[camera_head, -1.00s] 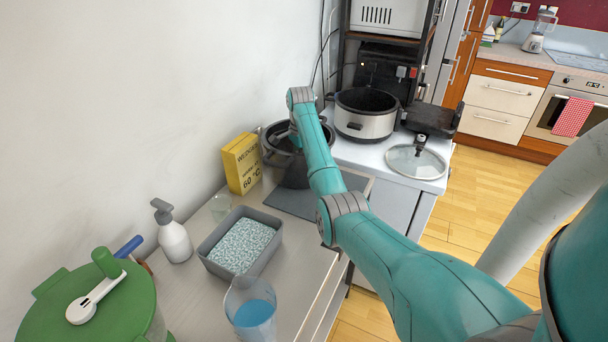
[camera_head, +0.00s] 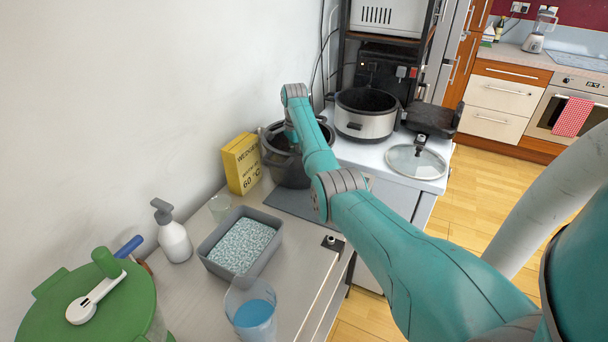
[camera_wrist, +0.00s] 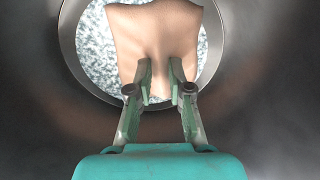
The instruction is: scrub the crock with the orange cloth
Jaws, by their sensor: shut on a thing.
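The dark crock (camera_head: 285,172) stands on the counter by the wall, beside a yellow box. My arm reaches down into it, so my gripper is hidden in the head view. In the wrist view my gripper (camera_wrist: 161,88) is shut on the orange cloth (camera_wrist: 153,35), which looks tan there and spreads out beyond the fingertips. Dark crock walls (camera_wrist: 270,100) surround it in that view. Beyond the cloth is a round, pale speckled area (camera_wrist: 97,50) inside a grey ring. I cannot tell whether the cloth touches the crock.
A slow cooker base (camera_head: 365,122) and a glass lid (camera_head: 415,162) are on the white surface behind.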

